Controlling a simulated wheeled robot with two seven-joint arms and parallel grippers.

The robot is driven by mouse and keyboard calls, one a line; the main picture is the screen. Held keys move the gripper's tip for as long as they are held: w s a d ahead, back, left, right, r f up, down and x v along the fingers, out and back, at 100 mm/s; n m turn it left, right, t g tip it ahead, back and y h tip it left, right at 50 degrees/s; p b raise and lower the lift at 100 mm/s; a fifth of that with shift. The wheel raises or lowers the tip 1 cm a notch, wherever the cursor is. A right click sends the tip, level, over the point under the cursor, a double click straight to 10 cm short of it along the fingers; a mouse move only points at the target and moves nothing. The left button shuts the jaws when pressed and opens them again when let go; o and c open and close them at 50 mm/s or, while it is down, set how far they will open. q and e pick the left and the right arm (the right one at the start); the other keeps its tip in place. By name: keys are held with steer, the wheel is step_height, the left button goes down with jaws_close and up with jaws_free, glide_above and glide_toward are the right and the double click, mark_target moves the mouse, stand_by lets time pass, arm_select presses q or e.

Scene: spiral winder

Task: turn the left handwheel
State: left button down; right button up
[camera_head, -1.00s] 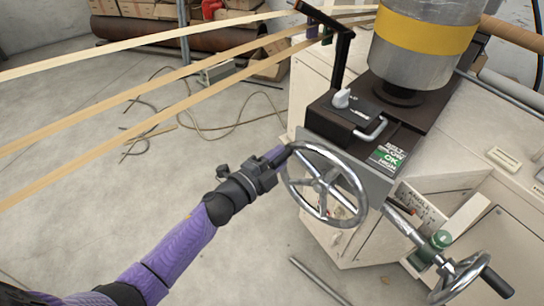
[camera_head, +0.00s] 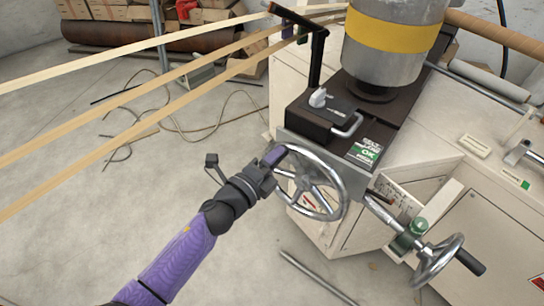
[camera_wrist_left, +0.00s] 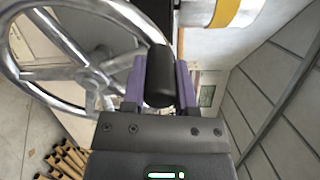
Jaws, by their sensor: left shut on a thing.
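The left handwheel (camera_head: 306,184) is a shiny metal wheel with spokes on the front of the machine. It also fills the upper left of the left wrist view (camera_wrist_left: 92,78). Its black handle (camera_wrist_left: 160,76) sits between the purple fingers of my left gripper (camera_wrist_left: 160,88), which is shut on it. In the head view my left gripper (camera_head: 273,158) is at the wheel's upper left rim, with the purple arm coming from below. The handle is mostly hidden there by the fingers. My right gripper is not in view.
A second handwheel (camera_head: 440,262) with a black handle stands at the lower right. The machine's dark top plate (camera_head: 330,118) carries a white knob and a large metal cylinder (camera_head: 385,62). Wooden strips cross the upper left. A metal rod (camera_head: 315,277) lies on the floor below.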

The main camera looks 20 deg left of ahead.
arm_select(q)
steer(key=shift+c, duration=1.9)
jaws_free()
steer(key=v, duration=1)
steer(key=shift+p, duration=0.3)
